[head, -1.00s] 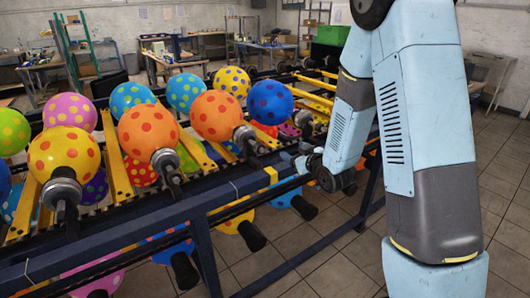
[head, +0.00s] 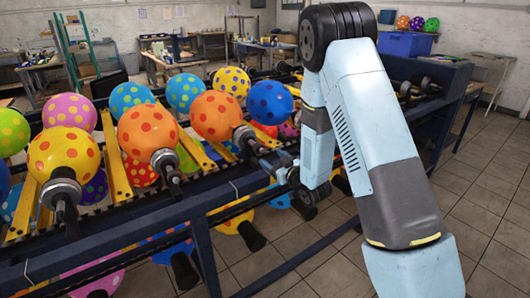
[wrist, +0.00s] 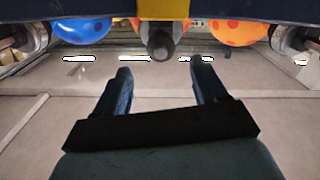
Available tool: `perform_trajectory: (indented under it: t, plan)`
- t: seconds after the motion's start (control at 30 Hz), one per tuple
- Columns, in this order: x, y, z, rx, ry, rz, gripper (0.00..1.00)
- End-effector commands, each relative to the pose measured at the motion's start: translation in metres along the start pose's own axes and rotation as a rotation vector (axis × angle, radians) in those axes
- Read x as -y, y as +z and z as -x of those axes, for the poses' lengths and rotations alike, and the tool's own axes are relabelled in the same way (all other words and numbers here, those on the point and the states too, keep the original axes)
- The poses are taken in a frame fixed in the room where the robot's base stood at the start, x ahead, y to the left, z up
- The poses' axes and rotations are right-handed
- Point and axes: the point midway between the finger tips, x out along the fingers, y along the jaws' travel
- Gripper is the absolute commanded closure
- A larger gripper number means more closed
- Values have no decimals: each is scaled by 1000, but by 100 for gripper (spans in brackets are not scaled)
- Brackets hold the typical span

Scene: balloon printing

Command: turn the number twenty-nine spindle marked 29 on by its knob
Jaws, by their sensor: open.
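My gripper (head: 266,166) is low at the front rail of the balloon rack, to the right of the orange balloon's spindle. In the wrist view my gripper (wrist: 160,88) is open and empty, its two dark fingers apart. A grey round-ended spindle or knob (wrist: 162,44) stands beyond the fingertips, roughly between them, below a yellow bar (wrist: 163,9). No contact shows. I cannot read a 29 mark on any spindle. In the head view, spindles with dark ends hold the yellow balloon (head: 64,154), orange balloon (head: 150,131) and a second orange balloon (head: 215,115).
A dotted blue balloon (head: 269,103) is just above my gripper. In the wrist view, a blue balloon (wrist: 82,27) and an orange balloon (wrist: 238,30) flank the middle spindle. The rack's dark blue front rail (head: 130,232) runs along the front. The tiled floor (head: 490,190) at right is clear.

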Motion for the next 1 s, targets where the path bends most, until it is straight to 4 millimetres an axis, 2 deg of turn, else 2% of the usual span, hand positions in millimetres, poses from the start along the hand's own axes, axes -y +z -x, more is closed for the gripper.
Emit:
perform_trajectory:
  t: [0.2, 0.4, 0.6, 0.87, 1.0]
  plan:
    - [1, 0, -39, -2, -2, 1, 29]
    - [1, 0, -63, -1, -2, 0, 29]
    - [1, 0, -72, 0, -1, 0, 29]
    - [1, 0, -73, 1, -1, 0, 29]
    - [1, 0, -73, 1, -1, 0, 41]
